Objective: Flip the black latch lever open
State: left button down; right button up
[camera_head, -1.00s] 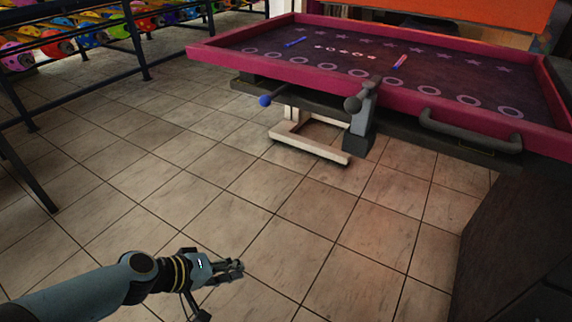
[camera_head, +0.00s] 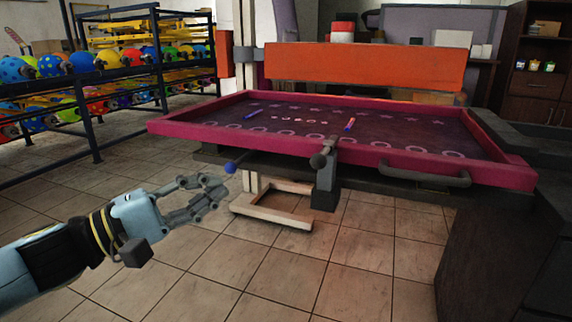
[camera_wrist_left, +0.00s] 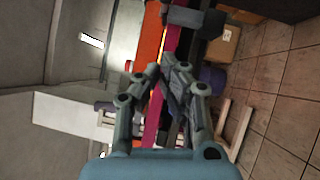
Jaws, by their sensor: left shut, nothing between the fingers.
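A dark latch lever with a round knob (camera_head: 320,160) sits on a grey bracket at the front edge of the magenta-rimmed printing table (camera_head: 240,140). My left gripper (camera_head: 218,188) is shut and empty, in front of the table, just below the blue knob in the head view and left of the dark lever, touching neither that I can see. In the left wrist view its fingers (camera_wrist_left: 160,70) point toward the table; I cannot make out the dark lever for certain there. My right gripper is out of view.
An orange panel (camera_head: 360,66) stands over the table's back. A grey handle (camera_head: 424,175) runs along the front edge at right. A dark cabinet (camera_head: 490,250) stands at lower right. The tiled floor (camera_head: 300,265) in front is clear.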

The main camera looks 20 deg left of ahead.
pick_arm(q)
jog(key=shift+w, duration=0.1)
jog(key=s+d+p+x, duration=0.1)
jog(key=d+p+x, duration=0.1)
jog(key=x, duration=1)
jog(key=shift+d+r+p, duration=0.2)
jog(key=shift+d+p, duration=0.2)
jog(key=shift+p, duration=0.4)
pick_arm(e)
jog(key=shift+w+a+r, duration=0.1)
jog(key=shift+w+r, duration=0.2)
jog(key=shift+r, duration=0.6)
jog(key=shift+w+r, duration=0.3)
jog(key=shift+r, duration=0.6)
pick_arm(q)
jog(key=shift+s, duration=0.1)
